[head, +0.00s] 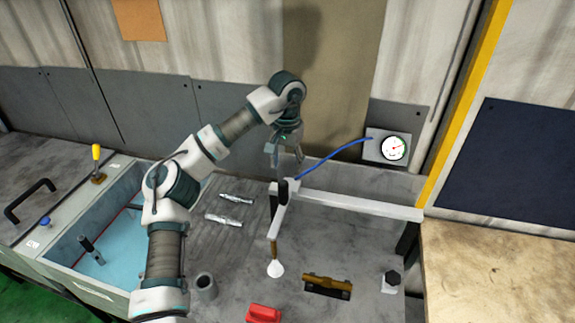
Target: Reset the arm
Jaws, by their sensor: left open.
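My left arm (180,180) comes up from the lower left and bends over the workbench. My left gripper (287,150) hangs from its wrist, pointing down, with its fingers apart. It is just above the dark upright end of a white bracket (360,204), near the blue hose. I see nothing between its fingers, and I cannot tell whether it touches the bracket. My right gripper is not in view.
A gauge (394,148) sits on the back wall with a blue hose (335,157). Silver rods (230,220), a red block (263,313) and a brown-and-black part (328,286) lie on the bench. A blue-floored basin (105,252) and yellow-knobbed lever (97,160) are left. A wooden top (495,275) is right.

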